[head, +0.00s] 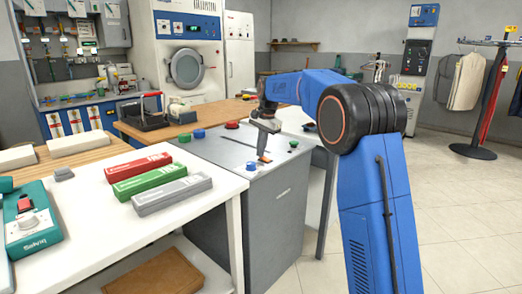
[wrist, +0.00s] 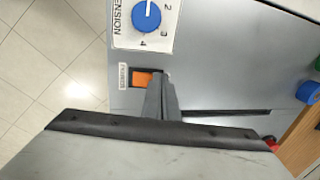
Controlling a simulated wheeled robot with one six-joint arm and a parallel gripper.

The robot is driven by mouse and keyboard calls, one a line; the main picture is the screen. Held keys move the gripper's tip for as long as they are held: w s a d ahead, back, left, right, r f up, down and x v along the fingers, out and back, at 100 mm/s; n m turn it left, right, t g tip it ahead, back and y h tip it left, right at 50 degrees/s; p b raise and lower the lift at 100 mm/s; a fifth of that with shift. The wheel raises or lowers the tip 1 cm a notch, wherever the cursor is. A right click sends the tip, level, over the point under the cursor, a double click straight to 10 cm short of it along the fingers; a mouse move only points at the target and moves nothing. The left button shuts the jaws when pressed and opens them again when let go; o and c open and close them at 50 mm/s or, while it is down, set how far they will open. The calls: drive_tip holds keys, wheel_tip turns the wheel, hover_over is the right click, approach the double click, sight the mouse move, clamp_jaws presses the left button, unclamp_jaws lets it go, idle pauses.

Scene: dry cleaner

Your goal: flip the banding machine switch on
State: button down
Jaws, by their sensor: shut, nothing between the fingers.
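The banding machine (head: 219,152) is a grey cabinet with a flat top carrying coloured knobs and buttons and a dark slot. Its orange rocker switch (wrist: 142,79) sits in a dark frame beside a small label in the wrist view. An orange patch at the same spot shows in the head view (head: 265,158). My gripper (wrist: 161,82) is shut and empty, with its fingertips at the right edge of the switch. I cannot tell whether they touch it. In the head view my gripper (head: 262,151) points down at the machine top's front edge. The fingers hide part of the switch's surroundings.
A blue tension dial (wrist: 145,15) lies close to the switch. A white table (head: 95,225) with several boxes (head: 150,179) stands at left. Open tiled floor (head: 460,205) lies to the right.

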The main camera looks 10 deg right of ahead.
drive_tip(key=shift+w+a+f+g, duration=0.1)
drive_tip(key=shift+w+f+g, duration=0.05)
drive_tip(key=shift+f+g, duration=0.2)
drive_tip(key=shift+r, duration=0.1)
drive_tip(key=shift+s+d+r, duration=0.25)
drive_tip(key=shift+s+d, duration=0.2)
drive_tip(key=shift+s, duration=0.2)
drive_tip(key=shift+r, duration=0.1)
